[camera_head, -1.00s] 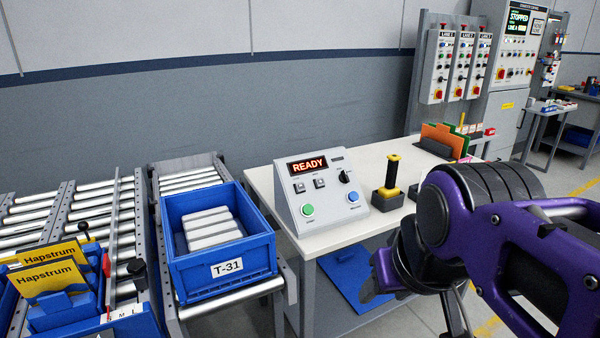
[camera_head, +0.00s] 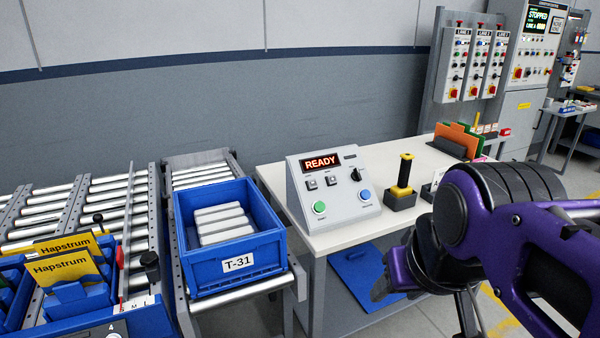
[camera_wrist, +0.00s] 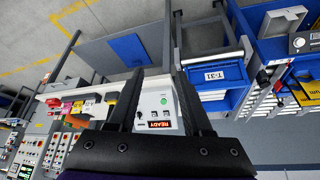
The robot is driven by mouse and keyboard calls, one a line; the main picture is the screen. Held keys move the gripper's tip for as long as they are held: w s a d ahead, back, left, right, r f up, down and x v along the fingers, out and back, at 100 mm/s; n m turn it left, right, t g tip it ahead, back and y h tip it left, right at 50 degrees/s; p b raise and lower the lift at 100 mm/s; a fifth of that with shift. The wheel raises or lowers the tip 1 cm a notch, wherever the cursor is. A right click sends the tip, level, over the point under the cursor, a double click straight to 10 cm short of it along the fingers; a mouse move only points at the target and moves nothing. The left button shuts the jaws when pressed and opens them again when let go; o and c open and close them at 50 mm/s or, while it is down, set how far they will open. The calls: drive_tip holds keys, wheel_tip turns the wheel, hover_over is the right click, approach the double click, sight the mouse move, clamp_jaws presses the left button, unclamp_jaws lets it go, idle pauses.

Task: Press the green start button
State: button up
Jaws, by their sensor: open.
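The green start button (camera_head: 320,207) is at the lower left of the sloped face of a grey control box (camera_head: 345,212) on a white table. The box's display reads READY, and a blue button (camera_head: 365,194) sits at its lower right. In the wrist view the green button (camera_wrist: 164,101) shows between the two fingers, some distance beyond them. My gripper (camera_wrist: 157,78) is open and empty, its dark fingers apart. In the head view my purple arm is at the right, in front of the table; the fingertips there are hard to make out. Nothing touches the button.
A scanner-like black and yellow handle (camera_head: 403,178) stands in a dark holder right of the box. A blue crate (camera_head: 235,274) labelled T-31 sits on rollers to the left. Orange and green folders (camera_head: 458,138) stand at the table's back. The table front (camera_head: 335,243) is clear.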

clamp_jaws()
idle(1.7)
